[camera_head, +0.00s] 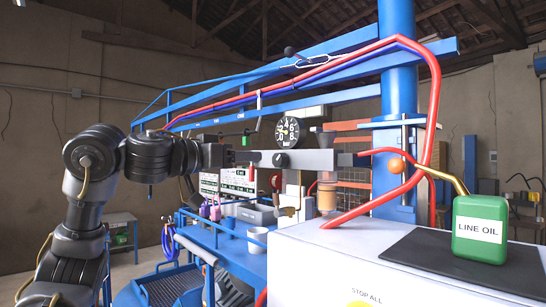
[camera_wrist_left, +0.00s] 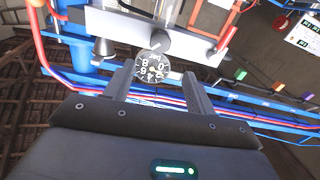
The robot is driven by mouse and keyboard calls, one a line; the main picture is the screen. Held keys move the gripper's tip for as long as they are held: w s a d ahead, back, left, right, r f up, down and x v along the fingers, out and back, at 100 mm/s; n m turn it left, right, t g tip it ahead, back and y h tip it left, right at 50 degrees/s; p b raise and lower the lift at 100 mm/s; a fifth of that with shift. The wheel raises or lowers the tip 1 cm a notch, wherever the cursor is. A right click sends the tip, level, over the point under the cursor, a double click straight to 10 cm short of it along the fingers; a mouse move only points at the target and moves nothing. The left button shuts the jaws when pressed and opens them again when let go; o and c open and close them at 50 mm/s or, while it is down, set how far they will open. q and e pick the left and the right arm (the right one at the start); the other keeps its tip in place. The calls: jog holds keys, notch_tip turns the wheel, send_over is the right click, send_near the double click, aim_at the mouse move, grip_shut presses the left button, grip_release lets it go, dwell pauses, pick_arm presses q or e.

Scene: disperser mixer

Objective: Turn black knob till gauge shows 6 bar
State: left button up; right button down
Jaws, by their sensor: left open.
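The round pressure gauge (camera_head: 287,132) has a black face with white numbers and stands above a grey bar (camera_head: 312,160). Its needle is too small to read surely. The black knob (camera_head: 281,160) sits on the front of the bar, below the gauge. My left gripper (camera_head: 246,157) comes in from the left, close to the bar's left end. In the left wrist view, its two fingers (camera_wrist_left: 159,72) are apart with nothing between them. The gauge (camera_wrist_left: 153,67) shows between the fingertips and the knob (camera_wrist_left: 156,40) just beyond them, apart from the fingers. My right gripper is out of view.
A filter cup (camera_head: 327,197) hangs below the bar's right part. Red hoses (camera_head: 434,110) run along the blue frame and column (camera_head: 398,60). A green LINE OIL can (camera_head: 480,229) stands on a black mat (camera_head: 415,247) at right. A mug (camera_head: 257,239) stands lower left.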

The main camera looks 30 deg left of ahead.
aim_at(276, 157)
pick_arm(q)
jog(key=p+x, duration=0.4)
jog(key=x, duration=0.4)
jog(key=shift+w+d, duration=0.2)
jog(key=shift+w+d+p, duration=0.15)
jog(key=shift+w+p, duration=0.2)
jog(key=shift+w, duration=0.3)
jog(key=shift+w+d+f, duration=0.1)
jog(key=shift+w+d, duration=0.15)
jog(key=shift+w, duration=0.1)
jog(key=shift+s+a, duration=0.1)
jog(key=c, duration=1)
jog(key=shift+o, duration=0.2)
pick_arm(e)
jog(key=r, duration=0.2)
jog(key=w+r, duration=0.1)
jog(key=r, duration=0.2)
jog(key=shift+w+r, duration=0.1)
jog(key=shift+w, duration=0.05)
